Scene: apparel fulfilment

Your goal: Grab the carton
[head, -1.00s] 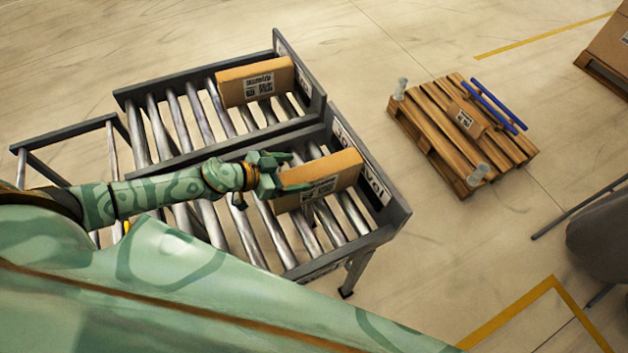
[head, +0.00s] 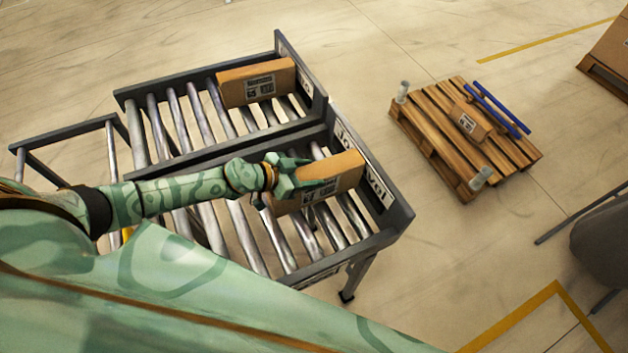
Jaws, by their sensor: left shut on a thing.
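A brown carton (head: 345,170) with a printed label stands on the rollers of the nearer conveyor lane, close to its end plate. My left gripper (head: 312,178) is at the carton's left part, with its green fingers reaching along the carton and shut on it. The fingers hide part of the carton's top and label. A second, similar carton (head: 256,82) lies on the farther lane against that lane's end, apart from my gripper. My right gripper does not show.
The roller conveyor (head: 393,222) has raised grey side rails and end plates around both lanes. A wooden pallet (head: 437,163) with a small box (head: 471,122), blue bars and rolls stands on the floor to the right. Open floor lies between them.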

